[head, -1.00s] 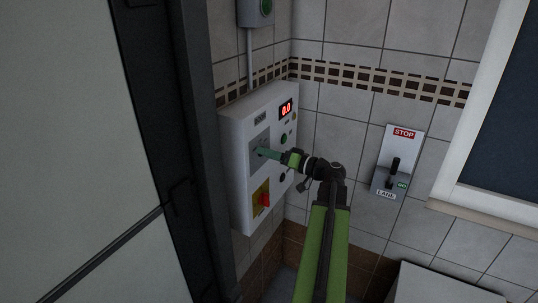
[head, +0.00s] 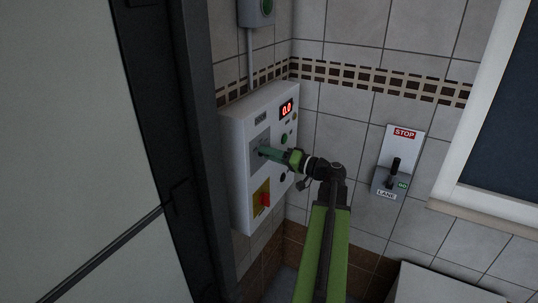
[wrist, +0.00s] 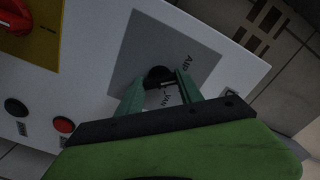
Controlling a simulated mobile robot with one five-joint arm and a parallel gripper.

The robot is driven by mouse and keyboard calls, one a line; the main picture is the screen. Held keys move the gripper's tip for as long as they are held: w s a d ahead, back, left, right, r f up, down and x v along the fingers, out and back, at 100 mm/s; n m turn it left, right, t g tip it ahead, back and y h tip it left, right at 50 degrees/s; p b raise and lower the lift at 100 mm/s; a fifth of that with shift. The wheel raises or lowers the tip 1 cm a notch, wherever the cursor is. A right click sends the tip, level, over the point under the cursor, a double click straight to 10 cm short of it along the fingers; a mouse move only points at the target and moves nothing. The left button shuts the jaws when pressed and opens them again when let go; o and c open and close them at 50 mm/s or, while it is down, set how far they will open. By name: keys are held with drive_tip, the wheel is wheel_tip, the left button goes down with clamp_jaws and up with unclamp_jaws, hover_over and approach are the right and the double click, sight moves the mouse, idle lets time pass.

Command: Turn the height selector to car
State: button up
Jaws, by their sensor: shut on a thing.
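The height selector is a small black knob (wrist: 157,74) on a grey plate (wrist: 140,42) in the wrist view. The plate also shows on the white control box in the head view (head: 260,138). My gripper (wrist: 163,82) is shut on the knob, with one green finger on each side of it. The lettering "VAN" shows between the fingers, and another label, hard to read, lies at the upper right of the knob. I cannot read a "car" label, and the knob's pointing direction is unclear. In the head view my gripper (head: 263,152) reaches the plate from the right.
A lane lever box (head: 387,181) is on the wall at right. A dark door frame (head: 195,120) stands close at left.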

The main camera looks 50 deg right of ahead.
drive_tip(key=shift+m, duration=3.6)
drive_tip(key=o, duration=1.4)
drive_tip(key=v, duration=1.7)
drive_tip(key=shift+s, duration=0.25)
drive_tip(key=shift+f, duration=0.1)
